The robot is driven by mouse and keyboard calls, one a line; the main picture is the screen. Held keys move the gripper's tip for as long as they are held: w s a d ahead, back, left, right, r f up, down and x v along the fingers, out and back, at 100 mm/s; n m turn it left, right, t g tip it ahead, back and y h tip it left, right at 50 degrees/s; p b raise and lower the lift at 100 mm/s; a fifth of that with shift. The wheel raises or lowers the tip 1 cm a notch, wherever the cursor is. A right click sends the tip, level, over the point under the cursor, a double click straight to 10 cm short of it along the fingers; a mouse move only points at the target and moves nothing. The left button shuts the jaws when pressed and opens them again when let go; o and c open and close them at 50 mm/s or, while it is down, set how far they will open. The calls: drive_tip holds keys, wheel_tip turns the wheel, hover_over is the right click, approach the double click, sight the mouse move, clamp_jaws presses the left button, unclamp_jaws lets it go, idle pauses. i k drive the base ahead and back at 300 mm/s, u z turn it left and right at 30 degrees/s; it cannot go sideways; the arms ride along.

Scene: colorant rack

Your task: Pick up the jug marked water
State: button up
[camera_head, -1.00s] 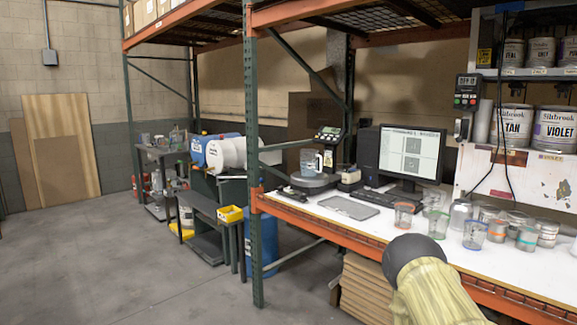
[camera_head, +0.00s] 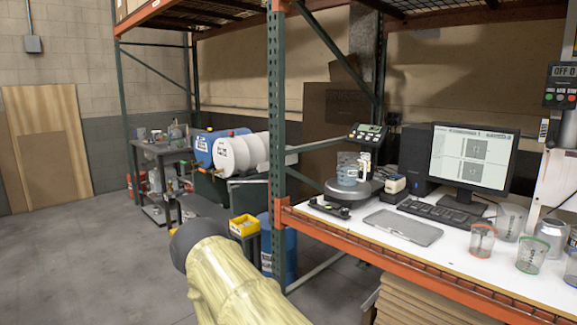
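No jug with a readable water mark shows in the head view. A small clear or bluish container (camera_head: 347,168) stands on the round scale (camera_head: 350,190) on the white bench; I cannot tell whether it is a jug or read any mark on it. Several clear cups stand at the bench's right end, among them one with an orange band (camera_head: 482,240) and one with a green band (camera_head: 532,254). My arm, in a pale yellow sleeve with a dark rounded end, rises at the bottom left of centre. My gripper's fingers are not visible.
A green rack post (camera_head: 277,120) stands by the bench's left end. Beyond it are a dark side table (camera_head: 160,150), blue (camera_head: 204,148) and white (camera_head: 228,156) drums, and a yellow bin (camera_head: 244,225). A monitor (camera_head: 472,158) and keyboard (camera_head: 445,211) occupy the bench. Floor at left is clear.

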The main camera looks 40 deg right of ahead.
sight(348, 168)
drive_tip(key=z, duration=0.15)
drive_tip(key=i, duration=1.2)
drive_tip(key=z, duration=1.45)
drive_tip(key=i, duration=0.65)
drive_tip(key=z, duration=0.65)
